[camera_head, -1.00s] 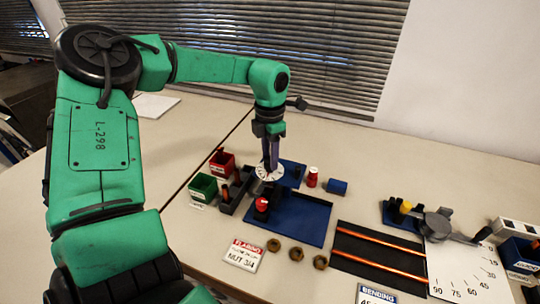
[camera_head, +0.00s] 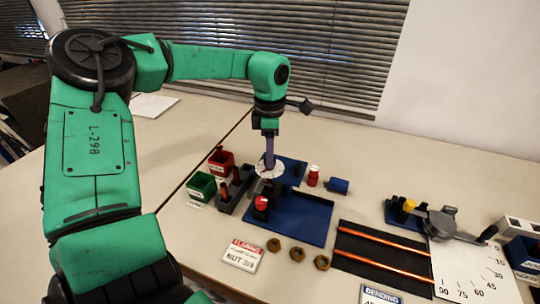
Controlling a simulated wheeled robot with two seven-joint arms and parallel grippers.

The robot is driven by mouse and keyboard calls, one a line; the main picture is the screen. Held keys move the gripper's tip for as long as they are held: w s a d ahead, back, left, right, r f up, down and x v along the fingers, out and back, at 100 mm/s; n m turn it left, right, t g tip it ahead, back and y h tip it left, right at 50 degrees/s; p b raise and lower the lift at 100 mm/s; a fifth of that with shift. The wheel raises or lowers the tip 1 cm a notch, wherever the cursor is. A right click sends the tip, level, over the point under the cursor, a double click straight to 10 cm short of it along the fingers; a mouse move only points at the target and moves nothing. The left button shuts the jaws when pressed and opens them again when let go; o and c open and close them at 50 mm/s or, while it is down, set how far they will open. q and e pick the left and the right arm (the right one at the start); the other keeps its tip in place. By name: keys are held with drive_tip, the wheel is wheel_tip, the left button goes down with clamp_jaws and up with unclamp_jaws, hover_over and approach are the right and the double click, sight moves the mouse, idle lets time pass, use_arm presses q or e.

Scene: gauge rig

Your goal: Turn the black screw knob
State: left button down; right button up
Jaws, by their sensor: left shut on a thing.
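My left gripper (camera_head: 269,168) points straight down over the gauge rig and is shut at the white round dial (camera_head: 262,173). The black screw knob is not clearly visible; the gripper fingers cover the middle of the dial, where it would be gripped. The dial sits above a blue base plate (camera_head: 305,220). A black block with a red cap (camera_head: 262,204) stands on the plate just in front of the dial. My right gripper is not in view.
A red bin (camera_head: 221,161), a green bin (camera_head: 201,186) and a dark rack (camera_head: 234,190) stand left of the rig. A red bottle (camera_head: 313,176) and a blue block (camera_head: 338,186) are to the right. Several brass nuts (camera_head: 297,254) and copper tubes (camera_head: 385,242) lie in front.

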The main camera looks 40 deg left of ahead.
use_arm(q)
drive_tip(key=m, duration=0.4)
drive_tip(key=shift+w+r+m, duration=0.1)
drive_tip(key=shift+m, duration=1.8)
drive_tip(key=shift+c, duration=2.4)
unclamp_jaws()
wheel_tip(320, 180, up, 14)
drive_tip(key=shift+r, duration=0.25)
